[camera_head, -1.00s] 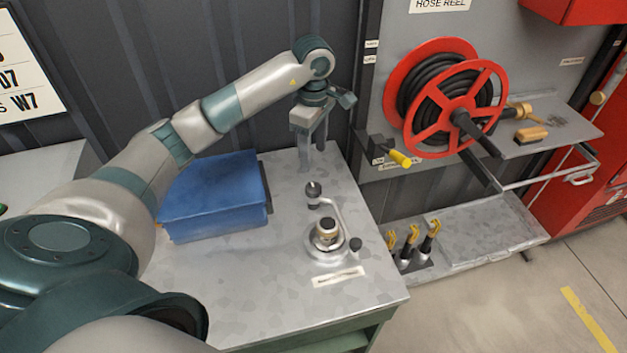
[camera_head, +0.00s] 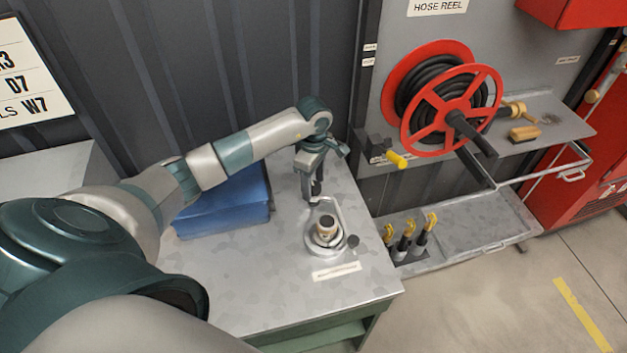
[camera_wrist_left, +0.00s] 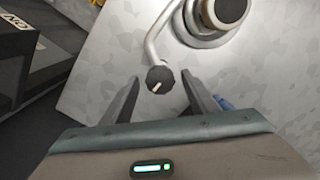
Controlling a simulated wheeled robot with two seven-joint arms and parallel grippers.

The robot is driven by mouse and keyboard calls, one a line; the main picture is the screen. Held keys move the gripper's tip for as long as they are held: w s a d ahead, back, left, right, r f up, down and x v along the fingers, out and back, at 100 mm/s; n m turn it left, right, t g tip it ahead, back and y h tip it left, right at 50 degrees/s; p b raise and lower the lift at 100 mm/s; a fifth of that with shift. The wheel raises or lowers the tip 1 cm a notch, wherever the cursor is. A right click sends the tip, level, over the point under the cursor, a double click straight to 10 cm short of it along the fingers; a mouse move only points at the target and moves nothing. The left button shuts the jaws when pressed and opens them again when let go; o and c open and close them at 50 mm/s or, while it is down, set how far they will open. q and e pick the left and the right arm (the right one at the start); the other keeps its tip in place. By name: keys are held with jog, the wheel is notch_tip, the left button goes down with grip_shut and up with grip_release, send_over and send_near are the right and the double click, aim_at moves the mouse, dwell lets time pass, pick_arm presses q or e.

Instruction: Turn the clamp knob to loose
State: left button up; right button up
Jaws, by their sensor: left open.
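My left gripper (camera_head: 314,195) is open and points down over the table, at the far side of a round metal fitting (camera_head: 325,234). In the left wrist view, a small black knob (camera_wrist_left: 160,79) with a white mark on top appears between the open fingertips. It sits at the end of a bent metal arm from the fitting; contact with the fingers cannot be told. In the head view this knob is hidden by the gripper. Which one is the clamp knob is not readable. My right gripper is not in view.
A blue box (camera_head: 225,205) stands on the metal table (camera_head: 270,290) beneath my left forearm. A red hose reel (camera_head: 452,105) and a yellow-handled part (camera_head: 397,160) are on the panel to the right. Several yellow-topped nozzles (camera_head: 408,236) stand on a low shelf.

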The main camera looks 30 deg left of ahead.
pick_arm(q)
jog(key=c, duration=1)
jog(key=shift+c, duration=0.2)
